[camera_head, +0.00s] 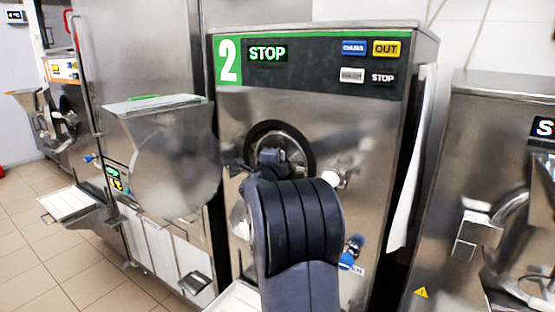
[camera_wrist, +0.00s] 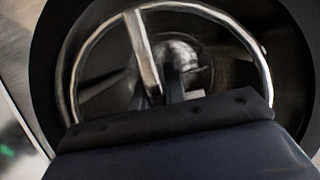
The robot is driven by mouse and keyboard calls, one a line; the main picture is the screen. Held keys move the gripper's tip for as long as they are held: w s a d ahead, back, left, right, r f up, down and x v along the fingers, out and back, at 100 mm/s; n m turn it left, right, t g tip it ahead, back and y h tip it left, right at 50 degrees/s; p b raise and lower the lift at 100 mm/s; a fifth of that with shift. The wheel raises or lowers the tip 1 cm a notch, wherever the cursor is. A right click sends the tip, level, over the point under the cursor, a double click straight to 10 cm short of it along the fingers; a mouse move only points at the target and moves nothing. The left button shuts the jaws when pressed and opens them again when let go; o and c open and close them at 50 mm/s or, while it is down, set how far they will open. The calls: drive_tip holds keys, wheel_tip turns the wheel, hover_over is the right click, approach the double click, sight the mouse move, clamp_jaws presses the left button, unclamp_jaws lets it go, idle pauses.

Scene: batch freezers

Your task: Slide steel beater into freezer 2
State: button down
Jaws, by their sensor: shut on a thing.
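Freezer 2 (camera_head: 330,130) is a steel machine with a green "2" and a lit STOP display. Its round front opening has a black rim (camera_head: 305,133). My gripper (camera_head: 270,158) is in front of this opening, with my dark arm hiding the lower part of it. In the wrist view, the steel beater (camera_wrist: 143,55) shows as a ring with a crossing bar. It appears within the dark round opening. My gripper (camera_wrist: 172,95) is shut on the beater near its middle. The fingertips are mostly hidden by the gripper body, and how deep the beater sits cannot be told.
A steel hopper-like door (camera_head: 165,150) stands out at the left of freezer 2. A blue-handled fitting (camera_head: 351,252) is low on its front, right of my arm. Another steel machine (camera_head: 490,120) stands at the right. Tiled floor (camera_head: 50,255) is free at lower left.

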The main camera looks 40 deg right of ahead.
drive_tip(key=shift+f, duration=0.2)
idle(0.4)
drive_tip(key=c, duration=1.4)
unclamp_jaws()
drive_tip(key=shift+o, duration=0.2)
drive_tip(key=shift+f, duration=0.1)
drive_tip(key=shift+a, duration=0.1)
drive_tip(key=b+v, duration=0.1)
drive_tip(key=v, duration=0.9)
drive_tip(key=shift+s+a+b, duration=0.2)
drive_tip(key=shift+s+b, duration=0.1)
drive_tip(key=shift+b, duration=0.05)
drive_tip(key=shift+a, duration=0.1)
drive_tip(key=s+a+p, duration=0.1)
drive_tip(key=s+a, duration=0.3)
drive_tip(key=a, duration=0.7)
idle(1.3)
